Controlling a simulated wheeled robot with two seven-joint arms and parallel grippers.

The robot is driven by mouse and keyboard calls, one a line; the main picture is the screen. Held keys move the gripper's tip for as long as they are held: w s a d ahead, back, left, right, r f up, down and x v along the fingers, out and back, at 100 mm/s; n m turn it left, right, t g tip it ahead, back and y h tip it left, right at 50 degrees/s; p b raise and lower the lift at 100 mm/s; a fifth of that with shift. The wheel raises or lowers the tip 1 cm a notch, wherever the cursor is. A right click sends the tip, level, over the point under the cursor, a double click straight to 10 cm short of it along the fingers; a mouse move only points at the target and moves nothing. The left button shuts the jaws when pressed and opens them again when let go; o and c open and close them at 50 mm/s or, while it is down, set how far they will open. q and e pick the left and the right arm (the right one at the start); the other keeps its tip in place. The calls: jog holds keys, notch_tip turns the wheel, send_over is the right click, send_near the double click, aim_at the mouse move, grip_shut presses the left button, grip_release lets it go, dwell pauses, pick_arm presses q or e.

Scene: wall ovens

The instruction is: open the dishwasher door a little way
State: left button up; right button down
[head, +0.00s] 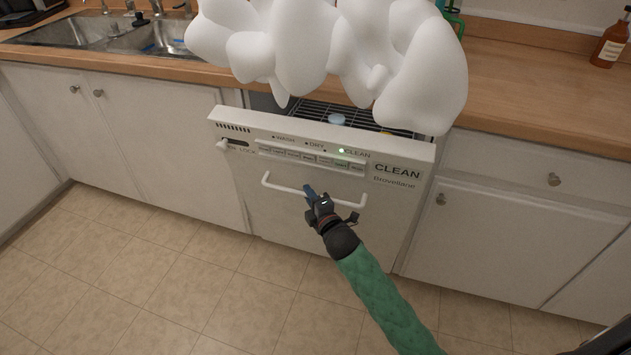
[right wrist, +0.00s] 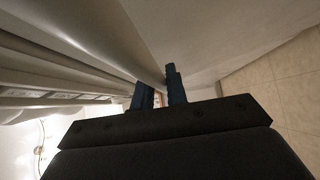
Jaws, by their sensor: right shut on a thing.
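The white dishwasher door (head: 300,222) is tilted slightly outward at the top, with a narrow gap behind its upper edge. Through the gap a dark rack (head: 335,112) and a pale blue item show. The white bar handle (head: 283,187) runs across the door below the control panel. My right gripper (head: 309,192) is at the handle's middle and shut on it; its fingers hide part of the bar. In the right wrist view the dark fingers (right wrist: 160,92) are against the pale handle and door. My left gripper is not in view.
White steam-like puffs (head: 300,45) rise over the opening and hide part of the wooden counter (head: 520,95). A sink (head: 135,38) lies at the left. White cabinets (head: 140,140) flank the dishwasher. The tiled floor (head: 160,270) in front is clear.

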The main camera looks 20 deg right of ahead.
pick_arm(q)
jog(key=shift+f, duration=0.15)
pick_arm(e)
jog(key=s+a+f, duration=0.3)
jog(key=s, duration=0.2)
jog(key=shift+a, duration=0.2)
jog(key=shift+s, duration=0.1)
jog(key=c, duration=1.4)
grip_release()
jog(key=shift+r, duration=0.1)
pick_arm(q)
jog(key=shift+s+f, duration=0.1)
pick_arm(e)
jog(key=s+d, duration=0.1)
jog(key=s, duration=0.6)
jog(key=shift+s+d, duration=0.25)
jog(key=shift+s, duration=0.05)
